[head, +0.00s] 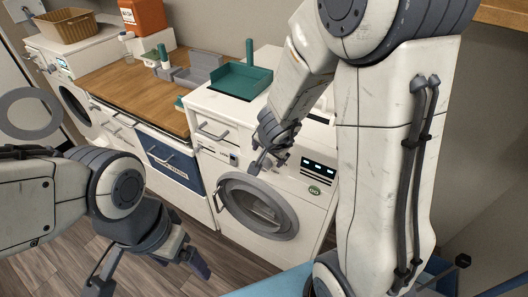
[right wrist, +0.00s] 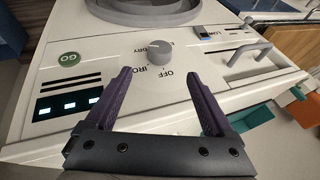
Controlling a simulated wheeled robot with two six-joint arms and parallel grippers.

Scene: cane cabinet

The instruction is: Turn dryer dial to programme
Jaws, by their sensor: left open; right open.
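The dryer (head: 312,203) is the white machine with a round grey door, right of centre in the head view. Where the dial points is too small to tell. My right gripper (right wrist: 158,75) is open, with its two purple fingers spread either side of the dial's line, apart from it. In the head view, the right gripper (head: 262,157) is at the dryer's front panel and hides the dial. My left gripper (head: 150,279) is open and empty above the floor.
A green GO button (right wrist: 69,58) and lit displays (right wrist: 69,105) are on the panel. A drawer handle (head: 213,131) sticks out left of the dial. A green tray (head: 240,80) is on top. A wooden counter (head: 120,85) adjoins the dryer. Floor in front is clear.

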